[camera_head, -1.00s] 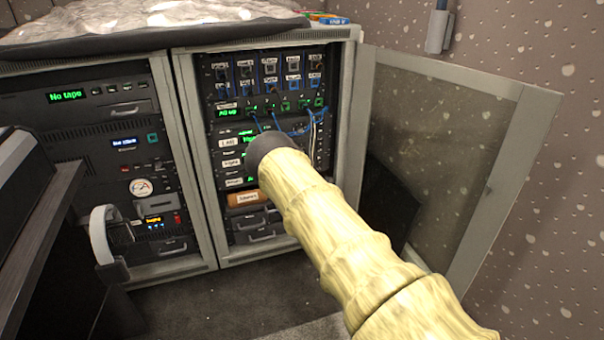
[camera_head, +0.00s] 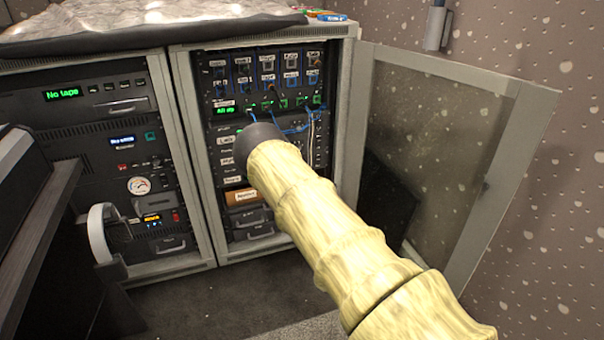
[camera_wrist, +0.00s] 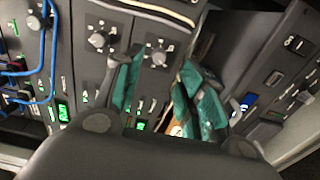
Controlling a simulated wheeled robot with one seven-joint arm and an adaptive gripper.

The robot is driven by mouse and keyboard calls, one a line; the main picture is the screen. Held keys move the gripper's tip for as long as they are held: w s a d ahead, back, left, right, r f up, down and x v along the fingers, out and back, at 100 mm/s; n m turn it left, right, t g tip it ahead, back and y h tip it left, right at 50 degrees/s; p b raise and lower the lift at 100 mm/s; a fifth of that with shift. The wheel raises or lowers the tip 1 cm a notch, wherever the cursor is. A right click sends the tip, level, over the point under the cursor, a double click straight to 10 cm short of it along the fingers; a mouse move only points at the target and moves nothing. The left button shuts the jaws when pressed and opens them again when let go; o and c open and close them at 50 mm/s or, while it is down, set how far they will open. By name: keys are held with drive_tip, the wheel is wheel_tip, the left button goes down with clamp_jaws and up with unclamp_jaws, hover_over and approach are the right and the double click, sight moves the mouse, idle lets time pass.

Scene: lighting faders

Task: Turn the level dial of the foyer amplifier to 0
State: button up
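In the wrist view my gripper (camera_wrist: 163,66) has its two teal-padded fingers apart, with nothing held between them. A grey dial (camera_wrist: 158,57) on a dark panel shows between the fingertips; I cannot tell whether a finger touches it. A second grey dial (camera_wrist: 97,40) is to its left. I cannot read which of these belongs to the foyer amplifier. In the head view the amplifier rows with white labels (camera_head: 229,155) are in the right rack, partly covered by my arm. My gripper and the dials are hidden there behind the arm's dark end.
Blue patch cables (camera_head: 292,130) hang in front of the right rack; they also show at the left of the wrist view (camera_wrist: 40,50). A glass door (camera_head: 437,140) stands open to the right. The left rack (camera_head: 95,130) holds other devices.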

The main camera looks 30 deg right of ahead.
drive_tip(key=v, duration=0.6)
drive_tip(key=shift+s, duration=0.15)
